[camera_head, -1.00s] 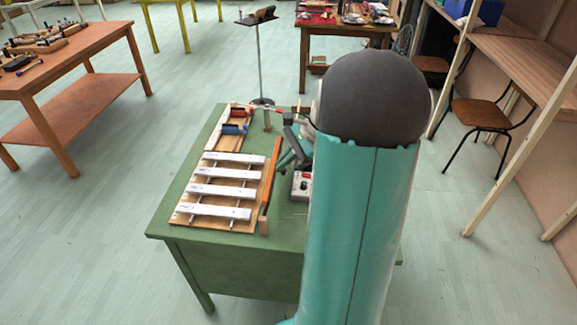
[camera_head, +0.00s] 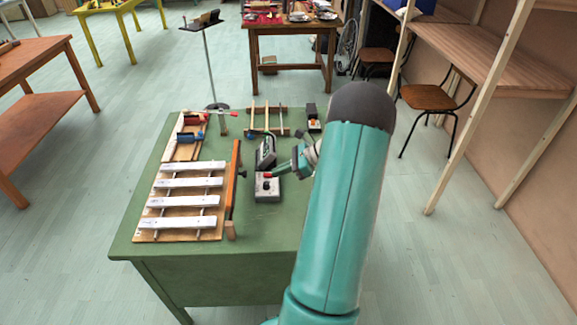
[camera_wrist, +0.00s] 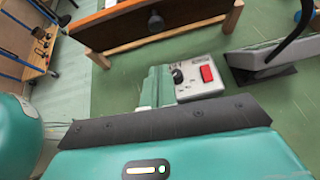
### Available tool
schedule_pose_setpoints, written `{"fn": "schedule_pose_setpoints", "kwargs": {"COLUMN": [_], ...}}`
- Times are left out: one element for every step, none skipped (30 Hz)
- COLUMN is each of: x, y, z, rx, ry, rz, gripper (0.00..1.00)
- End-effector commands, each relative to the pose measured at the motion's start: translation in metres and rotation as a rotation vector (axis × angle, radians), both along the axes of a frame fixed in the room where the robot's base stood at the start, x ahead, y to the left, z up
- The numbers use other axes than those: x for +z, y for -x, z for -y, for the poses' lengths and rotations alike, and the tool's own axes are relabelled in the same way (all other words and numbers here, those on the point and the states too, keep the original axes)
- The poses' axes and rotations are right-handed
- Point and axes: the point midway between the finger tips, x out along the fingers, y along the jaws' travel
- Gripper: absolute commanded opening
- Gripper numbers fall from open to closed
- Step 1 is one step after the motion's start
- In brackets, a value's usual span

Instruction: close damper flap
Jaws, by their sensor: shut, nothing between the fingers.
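The damper flap appears to be the orange-brown board (camera_head: 233,178) standing upright along the right side of the white bars (camera_head: 185,183), clear of them. In the wrist view the board (camera_wrist: 190,14) crosses the top, with a round black knob (camera_wrist: 156,22) on its near face and a pale wooden frame below. My gripper (camera_head: 277,172) is right of the board, above the grey control box, apart from the knob. In the wrist view its teal fingers (camera_wrist: 156,82) are together and empty. The hinge of the flap is not clear.
A grey box with a red switch (camera_wrist: 208,73) and black knob lies below my gripper. A dark angled device (camera_head: 265,153) stands just behind it. A rack with red and blue parts (camera_head: 187,137) is at the back left. Bare green tabletop (camera_head: 265,225) lies in front.

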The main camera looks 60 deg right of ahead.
Motion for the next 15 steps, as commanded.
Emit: {"fn": "schedule_pose_setpoints", "kwargs": {"x": [-0.006, -0.008, -0.013, -0.016, -0.019, -0.023, -0.019, -0.017, -0.015, -0.014, -0.013, -0.012, -0.012, -0.011, -0.011], "y": [-0.008, -0.011, -0.017, -0.022, -0.026, -0.031, -0.035, -0.039, -0.044, -0.047, -0.050, -0.053, -0.055, -0.057, -0.059], "z": [-0.006, -0.009, -0.013, -0.016, -0.019, -0.023, -0.026, -0.028, -0.032, -0.034, -0.036, -0.038, -0.039, -0.040, -0.041], "rx": [0.003, 0.003, 0.003, 0.003, 0.003, 0.003, 0.004, 0.003, 0.002, 0.004, 0.003, 0.003, 0.003, 0.002, 0.002], "ry": [-0.002, -0.001, -0.001, -0.001, -0.001, -0.001, 0.002, 0.003, 0.002, 0.003, 0.003, 0.004, 0.004, 0.004, 0.003], "rz": [0.000, -0.001, 0.000, 0.000, 0.000, 0.000, 0.001, 0.001, 0.000, 0.001, 0.001, 0.000, 0.000, 0.000, 0.000], "gripper": [0.00, 0.00, 0.00, 0.00, 0.00, 0.00, 0.00, 0.00, 0.00, 0.00, 0.00, 0.00, 0.00, 0.00, 0.00]}}
